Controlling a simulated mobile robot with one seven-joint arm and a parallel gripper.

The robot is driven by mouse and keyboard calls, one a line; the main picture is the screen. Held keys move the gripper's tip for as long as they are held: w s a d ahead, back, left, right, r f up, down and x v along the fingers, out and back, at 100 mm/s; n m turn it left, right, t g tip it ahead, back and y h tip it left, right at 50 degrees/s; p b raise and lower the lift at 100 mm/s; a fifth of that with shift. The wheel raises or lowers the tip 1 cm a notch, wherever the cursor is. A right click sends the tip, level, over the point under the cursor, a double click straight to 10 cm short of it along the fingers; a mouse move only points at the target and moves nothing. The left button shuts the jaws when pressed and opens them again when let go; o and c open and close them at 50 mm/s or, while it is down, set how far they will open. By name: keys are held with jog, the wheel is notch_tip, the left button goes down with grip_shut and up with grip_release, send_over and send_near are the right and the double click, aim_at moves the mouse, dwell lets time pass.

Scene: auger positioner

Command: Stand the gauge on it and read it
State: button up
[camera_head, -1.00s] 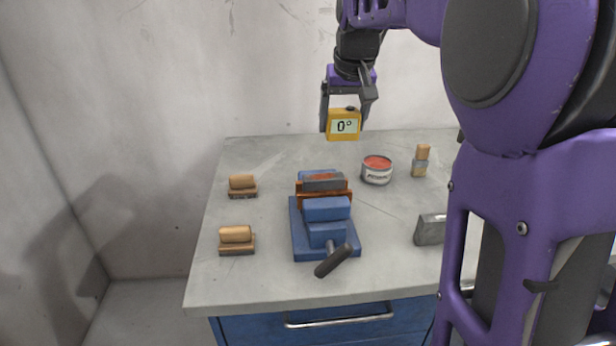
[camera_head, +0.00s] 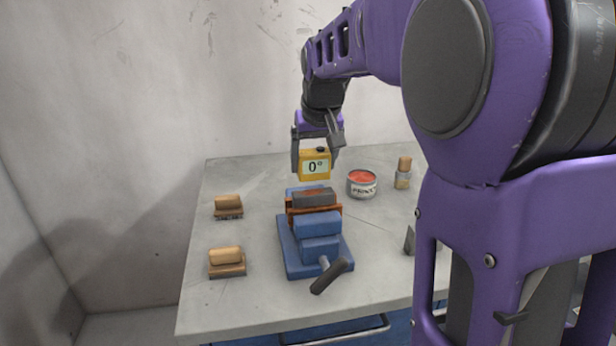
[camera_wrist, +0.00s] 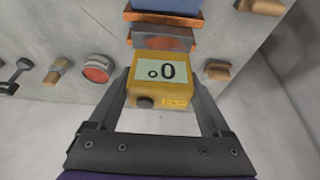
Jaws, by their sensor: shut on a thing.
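The yellow gauge (camera_head: 314,173) has a pale display that reads 0° and a dark knob on top. My gripper (camera_head: 317,158) is shut on it, with one finger on each side. The gauge hangs upright just above and behind the blue vise (camera_head: 318,225). A grey block with a reddish patch (camera_head: 315,199) sits between rust-coloured jaw plates in the vise. In the wrist view the gauge (camera_wrist: 160,95) shows between the fingers with its display upside down, and the grey block (camera_wrist: 163,43) lies just beyond it. A gap appears to separate gauge and block.
An open tin with red contents (camera_head: 362,186) and a small wooden-topped jar (camera_head: 403,175) stand right of the vise. Two wooden-handled brushes (camera_head: 227,205) (camera_head: 227,262) lie on the left. A grey metal piece (camera_head: 410,241) is partly hidden by my arm.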

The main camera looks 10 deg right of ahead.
aim_at(313, 176)
jog(key=shift+f+b, duration=0.3)
jog(key=shift+f, duration=1.35)
jog(key=shift+f, duration=0.2)
jog(key=o, duration=1.4)
jog(key=shift+r, duration=0.5)
jog(key=p+v, duration=0.2)
jog(key=v, duration=0.9)
jog(key=shift+s+r, duration=0.15)
jog(key=shift+r, duration=0.05)
